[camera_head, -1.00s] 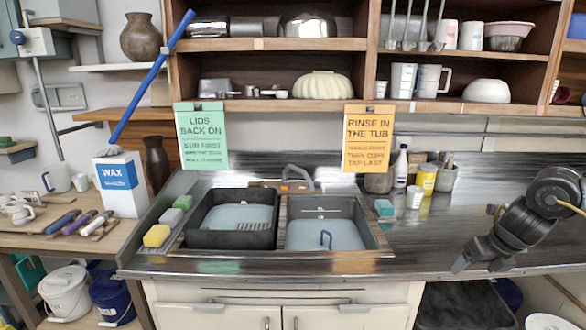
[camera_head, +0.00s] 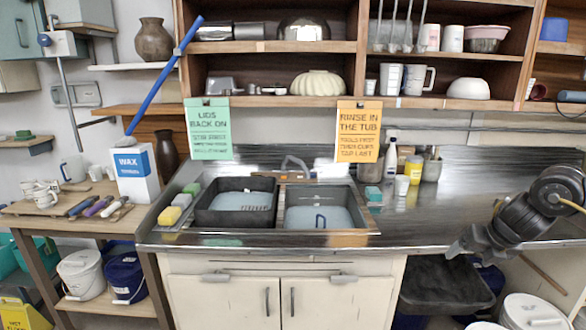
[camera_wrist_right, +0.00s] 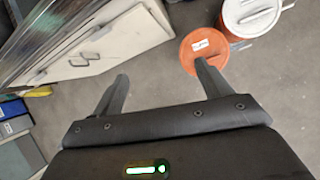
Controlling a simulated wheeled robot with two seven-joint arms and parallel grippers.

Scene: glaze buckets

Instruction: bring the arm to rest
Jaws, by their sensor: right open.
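My right gripper (camera_head: 470,248) hangs at the right end of the metal counter, in front of its front edge, in the head view. In the right wrist view its two fingers (camera_wrist_right: 162,90) are spread apart with nothing between them. They point over the floor, with the white cabinet doors beyond on the left. My left gripper is not in the head view.
The metal counter (camera_head: 440,215) holds a sink with two basins. An orange-lidded bucket (camera_wrist_right: 203,50) and a white-lidded bucket (camera_wrist_right: 252,14) stand on the floor. A wooden side table (camera_head: 60,206) is at left, with buckets below and a yellow sign (camera_head: 18,314).

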